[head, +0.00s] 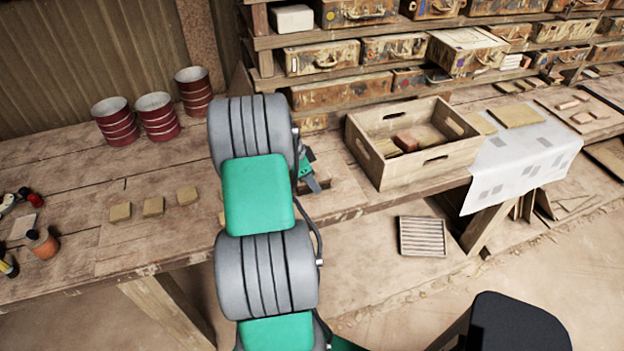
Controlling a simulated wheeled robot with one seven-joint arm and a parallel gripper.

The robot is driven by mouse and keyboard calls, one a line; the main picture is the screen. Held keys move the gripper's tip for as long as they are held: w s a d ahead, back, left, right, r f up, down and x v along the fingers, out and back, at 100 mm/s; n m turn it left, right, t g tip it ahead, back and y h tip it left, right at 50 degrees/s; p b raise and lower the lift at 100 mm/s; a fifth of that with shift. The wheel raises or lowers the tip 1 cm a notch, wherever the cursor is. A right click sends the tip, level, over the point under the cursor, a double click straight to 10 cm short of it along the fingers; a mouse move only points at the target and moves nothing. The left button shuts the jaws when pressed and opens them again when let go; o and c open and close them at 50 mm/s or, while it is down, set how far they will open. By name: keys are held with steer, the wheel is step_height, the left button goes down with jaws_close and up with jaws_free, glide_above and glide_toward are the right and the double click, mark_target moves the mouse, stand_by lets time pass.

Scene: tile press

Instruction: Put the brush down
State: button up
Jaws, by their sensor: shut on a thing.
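My gripper (312,183) shows only in part in the head view, as a small green and grey piece to the right of my arm, over the workbench. My arm's grey and green links hide most of it. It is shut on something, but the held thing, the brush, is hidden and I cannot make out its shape. The wooden workbench (75,165) runs across the view under the gripper. A low wooden piece lies on the bench just beside the gripper, partly covered.
A wooden crate (385,172) with blocks stands right of my gripper. Several small tan tiles (153,206) lie left of my arm, with dark red cans (158,117) behind. An orange jar (42,244) stands far left. A white sheet (525,160) hangs over the bench's right part.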

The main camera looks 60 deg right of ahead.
steer(key=o, duration=1.2)
steer(key=shift+f, duration=0.15)
steer(key=b+v, duration=0.1)
steer(key=v, duration=1.1)
steer(key=shift+r+b, duration=0.25)
steer(key=shift+b, duration=0.05)
steer(key=w+a+r+n+t, duration=0.2)
steer(key=w+a+n, duration=0.45)
steer(key=a, duration=0.45)
steer(key=w+a+r+n+t, duration=0.25)
steer(key=w+a+n, duration=0.35)
steer(key=a, duration=0.5)
steer(key=s+a+n+y, duration=0.1)
steer(key=s+a+n, duration=0.1)
steer(key=a+n, duration=0.3)
steer(key=s+a+f+n+t+y, duration=0.1)
steer(key=a+n, duration=0.4)
steer(key=a, duration=0.5)
steer(key=s+a+f+n+t+y, duration=0.1)
steer(key=s+a+n, duration=0.2)
steer(key=a+n, duration=0.2)
steer(key=shift+a+t, duration=0.25)
steer(key=shift+a, duration=1.6)
